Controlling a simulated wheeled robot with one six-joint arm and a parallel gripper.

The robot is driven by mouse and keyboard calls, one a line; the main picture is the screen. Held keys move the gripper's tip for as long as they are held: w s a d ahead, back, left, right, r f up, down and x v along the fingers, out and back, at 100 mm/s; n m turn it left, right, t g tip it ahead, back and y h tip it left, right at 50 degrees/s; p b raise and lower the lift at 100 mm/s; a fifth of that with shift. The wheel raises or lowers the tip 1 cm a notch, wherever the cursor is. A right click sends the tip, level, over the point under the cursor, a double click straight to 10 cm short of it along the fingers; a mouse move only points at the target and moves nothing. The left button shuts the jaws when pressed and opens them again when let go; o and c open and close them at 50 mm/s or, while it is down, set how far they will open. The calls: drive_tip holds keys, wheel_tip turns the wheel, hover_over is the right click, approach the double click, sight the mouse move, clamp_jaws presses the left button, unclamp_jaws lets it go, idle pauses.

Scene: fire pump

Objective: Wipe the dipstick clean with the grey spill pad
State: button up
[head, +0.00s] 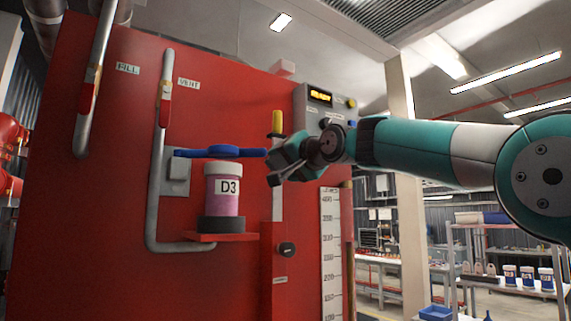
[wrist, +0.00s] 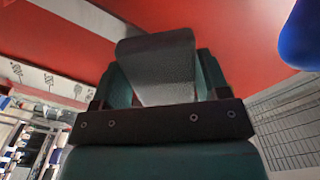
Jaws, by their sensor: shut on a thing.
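A yellow-handled stick (head: 277,122), which looks like the dipstick, stands upright against the front of the red tank. A pale strip below its handle runs down behind my gripper (head: 276,170) to a red housing. My gripper reaches in from the right and is level with the stick, just below the yellow handle. In the wrist view its teal fingers are shut on a grey textured piece, which looks like the grey spill pad (wrist: 158,70). I cannot tell whether the pad touches the stick. The gripper hides part of the strip.
A blue handwheel (head: 222,152) is close left of my gripper, above a pink jar marked D3 (head: 223,190) on a red shelf (head: 205,237). A white level scale (head: 332,255) is on the lower right of the red tank (head: 100,220). A pillar (head: 405,180) stands farther right.

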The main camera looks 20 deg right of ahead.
sight(276, 194)
wheel_tip(276, 194, down, 8)
drive_tip(key=b, duration=0.6)
drive_tip(key=shift+r+b, duration=0.15)
drive_tip(key=shift+b, duration=0.25)
drive_tip(key=shift+r, duration=0.1)
drive_tip(key=shift+w, duration=0.15)
drive_tip(key=shift+w+a+p, duration=0.25)
drive_tip(key=shift+w+p, duration=0.35)
drive_tip(key=shift+p, duration=0.05)
drive_tip(key=shift+r, duration=0.2)
drive_tip(key=shift+r+p, duration=3.4)
drive_tip(key=shift+r, duration=0.25)
drive_tip(key=shift+s+f+b, duration=0.15)
drive_tip(key=shift+b, duration=0.15)
